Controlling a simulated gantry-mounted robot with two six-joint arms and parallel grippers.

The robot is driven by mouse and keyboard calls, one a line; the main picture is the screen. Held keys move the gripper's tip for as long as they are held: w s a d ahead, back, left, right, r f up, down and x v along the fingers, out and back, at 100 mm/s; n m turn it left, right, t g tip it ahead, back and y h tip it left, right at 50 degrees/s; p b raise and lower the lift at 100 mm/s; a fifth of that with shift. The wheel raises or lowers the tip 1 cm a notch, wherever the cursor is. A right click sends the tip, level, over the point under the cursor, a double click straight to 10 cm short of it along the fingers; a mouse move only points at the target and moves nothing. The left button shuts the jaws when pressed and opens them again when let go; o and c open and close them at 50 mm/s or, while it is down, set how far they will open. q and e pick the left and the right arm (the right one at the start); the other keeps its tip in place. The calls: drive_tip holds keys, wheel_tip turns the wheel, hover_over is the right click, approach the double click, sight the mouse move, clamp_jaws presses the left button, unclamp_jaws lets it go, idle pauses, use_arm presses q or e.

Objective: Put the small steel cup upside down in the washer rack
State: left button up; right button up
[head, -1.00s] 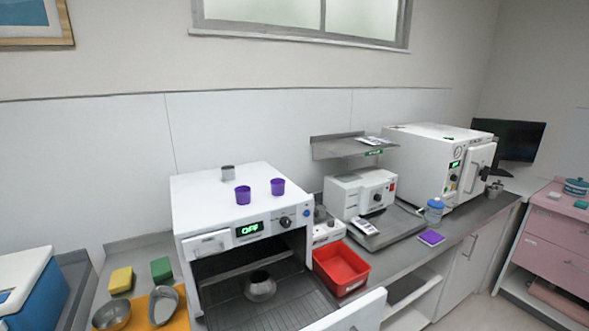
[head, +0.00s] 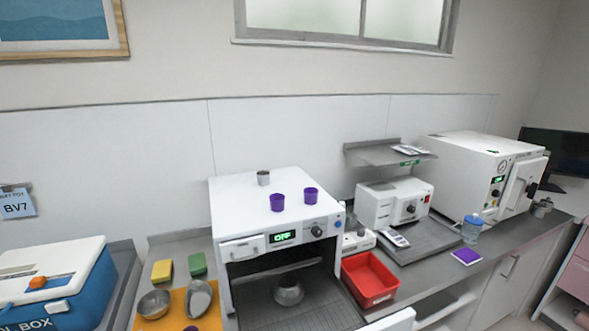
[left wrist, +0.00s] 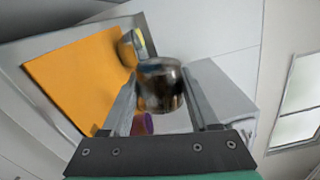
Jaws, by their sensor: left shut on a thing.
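In the left wrist view, my left gripper (left wrist: 160,108) is shut on a small steel cup (left wrist: 160,85), a dark shiny metal cup held between its two fingers. Neither gripper shows in the head view. The white washer (head: 275,212) stands open at the front, with its dark rack (head: 320,308) inside. A steel vessel (head: 288,292) stands on the rack. Another small steel cup (head: 263,177) stands on top of the washer, near two purple cups (head: 277,202).
An orange mat (head: 178,306) left of the washer carries a steel bowl (head: 154,304) and a metal scoop-like dish (head: 199,299). Two sponges (head: 162,270) lie behind it. A blue cool box (head: 75,290) is far left. A red bin (head: 368,280) is right of the washer.

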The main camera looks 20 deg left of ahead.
use_arm(q)
drive_tip(key=m+p, duration=0.1)
drive_tip(key=m, duration=0.5)
drive_tip(key=shift+r, duration=0.2)
drive_tip(key=m+p, duration=0.1)
drive_tip(key=m, duration=0.2)
drive_tip(key=shift+m, duration=0.3)
drive_tip(key=m, duration=0.6)
drive_tip(key=shift+f+p, duration=0.15)
drive_tip(key=shift+p, duration=0.2)
drive_tip(key=shift+f, duration=0.2)
drive_tip(key=shift+f+b, duration=0.35)
drive_tip(key=shift+b, duration=0.25)
drive_tip(key=shift+f+b, duration=3.6)
